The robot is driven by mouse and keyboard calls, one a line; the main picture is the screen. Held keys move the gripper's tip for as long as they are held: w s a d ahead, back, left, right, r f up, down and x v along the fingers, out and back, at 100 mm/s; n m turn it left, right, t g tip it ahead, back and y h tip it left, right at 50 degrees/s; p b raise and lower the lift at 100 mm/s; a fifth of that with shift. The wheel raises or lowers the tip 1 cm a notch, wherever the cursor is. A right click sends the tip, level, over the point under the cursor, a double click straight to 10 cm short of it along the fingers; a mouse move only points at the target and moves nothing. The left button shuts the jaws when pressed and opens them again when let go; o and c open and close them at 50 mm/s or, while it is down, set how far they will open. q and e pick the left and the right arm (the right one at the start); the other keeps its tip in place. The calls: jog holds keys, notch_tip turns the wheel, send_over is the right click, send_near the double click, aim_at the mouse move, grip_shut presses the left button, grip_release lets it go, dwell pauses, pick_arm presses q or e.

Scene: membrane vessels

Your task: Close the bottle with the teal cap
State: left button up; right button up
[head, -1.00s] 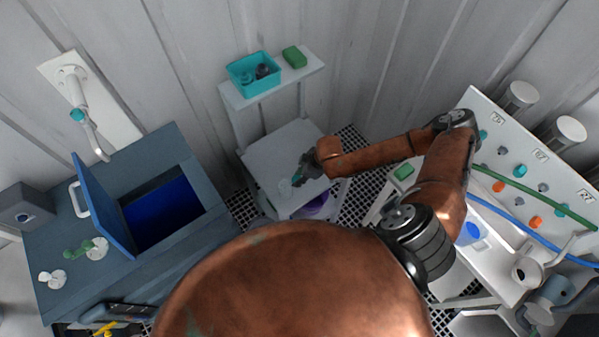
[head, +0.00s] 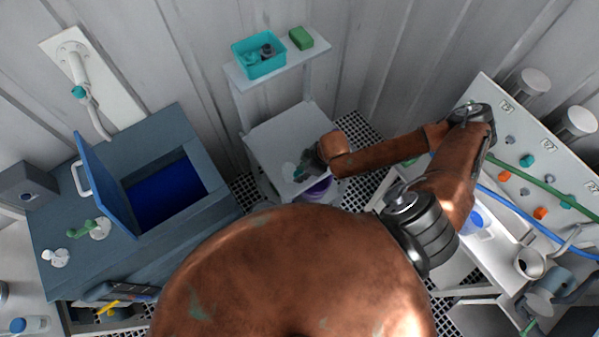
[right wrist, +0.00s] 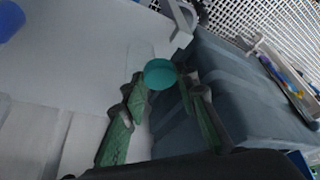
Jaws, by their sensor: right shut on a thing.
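The teal cap (right wrist: 160,73) shows as a round disc between the fingertips of my right gripper (right wrist: 160,85) in the right wrist view. That gripper (head: 303,171) is shut on it and hangs over the front part of a small white table (head: 267,141) in the head view. A pale, clear shape (head: 288,169), probably the bottle, stands on the table just left of the gripper. Its outline is faint, and I cannot tell whether the cap touches it. My left gripper is not in view.
A teal bin (head: 258,67) with small items and a green block (head: 301,38) sit on the shelf behind. A purple container (head: 318,189) is by the table's front right. A blue-grey cabinet (head: 204,203) with an open lid stands left. A panel with hoses is at right.

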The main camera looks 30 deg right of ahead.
jog(key=w+a+r+m+t+h+b, duration=0.1)
jog(key=w+a+r+m+b, duration=0.3)
jog(key=w+b, duration=0.3)
pick_arm(q)
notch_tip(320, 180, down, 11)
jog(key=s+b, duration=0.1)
jog(key=b, duration=0.3)
pick_arm(e)
jog(key=w+r+m+h, duration=0.2)
jog(key=w+r+m, duration=0.2)
jog(key=r, duration=0.5)
jog(key=shift+d+m, duration=0.25)
jog(key=shift+m, duration=0.45)
jog(key=shift+r+t, duration=0.1)
jog(key=shift+t, duration=0.2)
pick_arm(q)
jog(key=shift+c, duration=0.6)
